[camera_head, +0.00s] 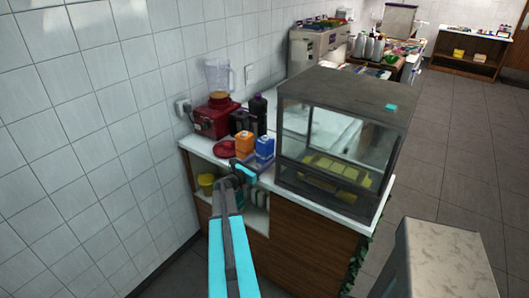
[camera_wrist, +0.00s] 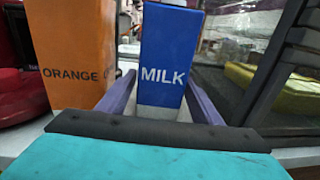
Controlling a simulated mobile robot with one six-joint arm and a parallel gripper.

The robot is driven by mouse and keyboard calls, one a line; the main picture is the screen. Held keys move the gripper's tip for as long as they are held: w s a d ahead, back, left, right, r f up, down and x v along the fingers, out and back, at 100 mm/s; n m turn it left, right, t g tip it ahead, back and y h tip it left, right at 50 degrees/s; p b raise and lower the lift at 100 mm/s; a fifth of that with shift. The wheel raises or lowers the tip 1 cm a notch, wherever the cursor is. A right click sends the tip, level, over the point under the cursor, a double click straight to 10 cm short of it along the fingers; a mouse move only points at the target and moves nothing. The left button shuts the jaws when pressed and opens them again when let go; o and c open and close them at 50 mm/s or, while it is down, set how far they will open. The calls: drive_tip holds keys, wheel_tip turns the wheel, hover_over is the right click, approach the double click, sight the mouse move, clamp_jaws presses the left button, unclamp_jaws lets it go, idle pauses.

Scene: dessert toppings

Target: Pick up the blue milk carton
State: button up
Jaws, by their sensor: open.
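The blue milk carton (camera_head: 264,149) stands upright on the counter, between an orange carton and the glass display case. In the wrist view the milk carton (camera_wrist: 166,62) is close ahead, with the word MILK facing me. My gripper (camera_wrist: 163,95) is open, with one finger on each side of the carton's lower part. I cannot tell whether the fingers touch it. In the head view my gripper (camera_head: 244,172) is at the counter's front edge, just in front of the cartons. The carton's base is partly hidden by my gripper.
The orange juice carton (camera_wrist: 75,50) stands close on the left. The glass display case (camera_head: 338,140) stands close on the right. A red plate (camera_head: 224,149), a red blender (camera_head: 215,118) and a dark bottle (camera_head: 259,112) are on the counter (camera_head: 200,147) behind and to the left.

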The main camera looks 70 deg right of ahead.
drive_tip(key=shift+s+d, duration=0.2)
drive_tip(key=shift+d, duration=0.45)
drive_tip(key=c, duration=1.1)
